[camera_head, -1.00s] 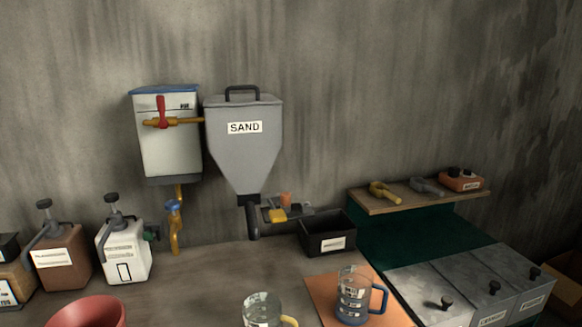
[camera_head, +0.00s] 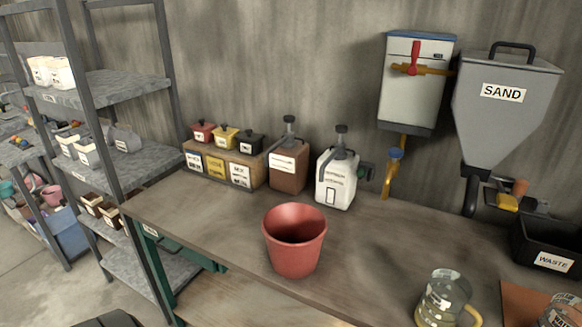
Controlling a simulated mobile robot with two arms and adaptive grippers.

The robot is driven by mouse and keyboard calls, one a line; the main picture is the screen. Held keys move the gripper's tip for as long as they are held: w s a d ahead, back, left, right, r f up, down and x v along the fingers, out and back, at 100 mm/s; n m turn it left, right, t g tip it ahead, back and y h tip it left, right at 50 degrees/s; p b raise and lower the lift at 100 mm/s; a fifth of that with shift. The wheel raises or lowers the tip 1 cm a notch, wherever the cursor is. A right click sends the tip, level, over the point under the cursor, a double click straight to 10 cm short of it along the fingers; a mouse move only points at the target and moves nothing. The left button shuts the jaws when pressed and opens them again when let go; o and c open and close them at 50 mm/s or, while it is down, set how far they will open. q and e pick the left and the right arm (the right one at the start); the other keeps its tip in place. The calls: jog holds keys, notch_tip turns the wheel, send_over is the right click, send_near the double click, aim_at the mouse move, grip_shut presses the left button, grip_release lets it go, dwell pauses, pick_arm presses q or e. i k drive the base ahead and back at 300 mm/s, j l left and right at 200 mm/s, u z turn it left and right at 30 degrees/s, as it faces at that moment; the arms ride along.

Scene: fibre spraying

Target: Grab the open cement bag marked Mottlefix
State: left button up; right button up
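No bag with a readable Mottlefix label shows. On the grey shelf rack at the left, white bag-like packages (camera_head: 50,72) stand on the upper shelf. More pale packages (camera_head: 77,148) and a grey bag-like item (camera_head: 124,138) stand on the middle shelf. Small brown and white containers (camera_head: 98,207) stand on a lower shelf. Their labels are too small to read, and I cannot tell which is open.
The workbench (camera_head: 380,235) holds a red bucket (camera_head: 295,240), two pump containers (camera_head: 289,165) (camera_head: 336,180), a row of colour jars (camera_head: 226,138), a clear jug (camera_head: 443,297) and a black WASTE bin (camera_head: 548,245). A SAND hopper (camera_head: 503,115) hangs on the wall. Floor shows at the left.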

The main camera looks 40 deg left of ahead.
aim_at(65, 140)
jog(key=j+u, duration=0.1)
jog(key=u, duration=0.6)
jog(key=j+u, duration=0.25)
jog(key=j, duration=0.2)
jog(key=j+u, duration=0.25)
jog(key=j, duration=0.15)
jog(key=i+j+u, duration=0.25)
jog(key=j, duration=0.15)
jog(key=j+u, duration=0.25)
jog(key=j, duration=0.15)
jog(key=i+j+u, duration=0.25)
jog(key=i+j, duration=0.15)
jog(key=j, duration=0.15)
jog(key=i+j, duration=0.1)
jog(key=j, duration=0.25)
jog(key=i+j, duration=0.15)
jog(key=j, duration=0.15)
jog(key=i+j, duration=0.15)
jog(key=j, duration=0.15)
